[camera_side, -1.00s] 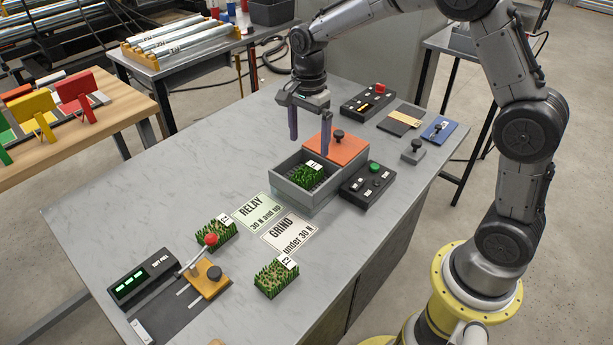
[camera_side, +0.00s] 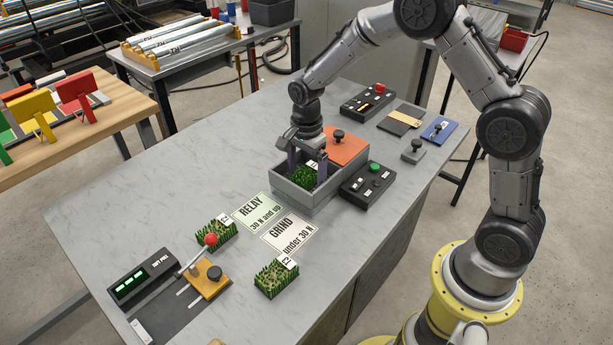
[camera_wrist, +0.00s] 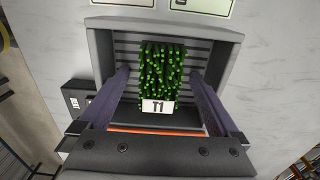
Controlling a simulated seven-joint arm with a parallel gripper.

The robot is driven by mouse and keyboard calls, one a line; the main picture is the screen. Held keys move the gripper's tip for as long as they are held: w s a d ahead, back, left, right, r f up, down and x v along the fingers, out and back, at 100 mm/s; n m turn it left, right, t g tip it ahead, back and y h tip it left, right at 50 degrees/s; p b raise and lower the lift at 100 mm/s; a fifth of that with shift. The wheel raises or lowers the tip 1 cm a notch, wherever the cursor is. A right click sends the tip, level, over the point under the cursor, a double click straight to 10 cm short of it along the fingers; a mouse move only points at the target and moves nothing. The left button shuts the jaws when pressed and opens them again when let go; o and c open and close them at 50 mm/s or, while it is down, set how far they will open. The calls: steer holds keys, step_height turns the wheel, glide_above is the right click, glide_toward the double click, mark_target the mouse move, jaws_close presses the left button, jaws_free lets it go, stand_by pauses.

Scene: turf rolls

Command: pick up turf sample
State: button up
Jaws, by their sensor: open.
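The turf sample labelled T1 (camera_side: 304,174) is a green grassy block inside a grey open box (camera_side: 305,201). In the wrist view T1 (camera_wrist: 162,72) lies on the ribbed floor of the box (camera_wrist: 220,36). My gripper (camera_side: 307,172) is open and has its fingers down in the box. In the wrist view my gripper (camera_wrist: 162,82) has one finger on each side of T1, with a clear gap on both sides. Two more turf samples, T3 (camera_side: 216,234) and T2 (camera_side: 275,280), lie on the table outside the box.
An orange lid with a black knob (camera_side: 346,148) is behind the box. A black button panel (camera_side: 368,186) stands at its right. Cards reading RELAY (camera_side: 257,211) and GRIND (camera_side: 290,234) lie in front. The table's left middle is clear.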

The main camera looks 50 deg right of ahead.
steer(key=shift+r, duration=0.1)
jaws_close()
stand_by(0.3)
